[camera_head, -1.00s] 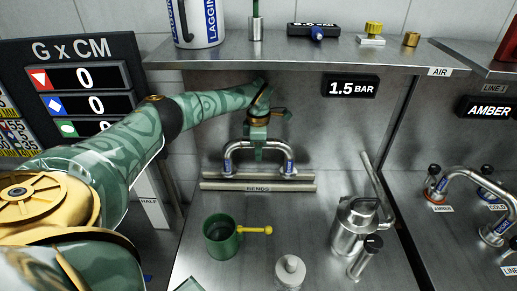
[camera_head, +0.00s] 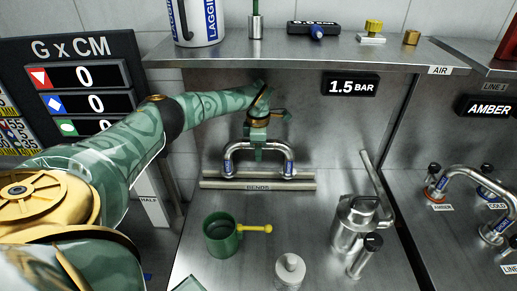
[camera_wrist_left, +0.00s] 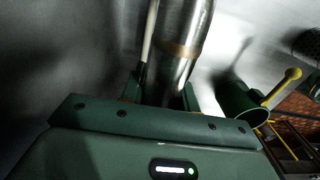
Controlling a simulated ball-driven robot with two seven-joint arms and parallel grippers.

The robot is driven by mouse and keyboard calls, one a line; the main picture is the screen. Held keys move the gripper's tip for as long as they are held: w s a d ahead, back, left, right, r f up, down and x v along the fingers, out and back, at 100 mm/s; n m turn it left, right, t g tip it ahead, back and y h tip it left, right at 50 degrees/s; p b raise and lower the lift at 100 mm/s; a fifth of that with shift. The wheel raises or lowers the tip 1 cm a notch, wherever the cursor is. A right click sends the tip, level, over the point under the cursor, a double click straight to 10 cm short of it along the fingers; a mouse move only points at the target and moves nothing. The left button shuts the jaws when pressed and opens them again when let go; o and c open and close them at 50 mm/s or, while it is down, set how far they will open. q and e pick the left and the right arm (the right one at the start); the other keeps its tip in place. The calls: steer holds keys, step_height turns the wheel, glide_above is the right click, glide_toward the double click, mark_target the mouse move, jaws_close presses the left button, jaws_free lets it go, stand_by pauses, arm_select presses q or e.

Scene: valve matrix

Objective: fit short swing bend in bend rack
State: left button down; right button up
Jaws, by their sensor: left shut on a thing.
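The short swing bend (camera_head: 286,153) is a shiny steel U-shaped pipe with blue-labelled legs pointing down. My left gripper (camera_head: 259,150) is shut on the middle of its top from above. In the left wrist view the steel pipe (camera_wrist_left: 180,45), with a copper-coloured band, lies between the fingers (camera_wrist_left: 164,97). The bend rack (camera_head: 300,186) is a pair of horizontal steel bars marked BENDS. The bend's leg ends are at the rack's bars; I cannot tell whether they rest on them. My right gripper is not in view.
A green cup (camera_head: 219,240) with a yellow handle, a grey-white knobbed piece (camera_head: 290,270) and a steel canister (camera_head: 350,225) stand in front. A shelf (camera_head: 300,55) overhangs the rack. Another bend (camera_head: 465,175) is at the right.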

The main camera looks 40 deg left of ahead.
arm_select(q)
steer(key=shift+f+b, duration=0.55)
steer(key=shift+f, duration=0.6)
steer(key=c, duration=1)
jaws_free()
steer(key=shift+o, duration=0.2)
step_height(320, 180, up, 8)
steer(key=shift+f+p, duration=0.2)
steer(key=shift+p, duration=0.5)
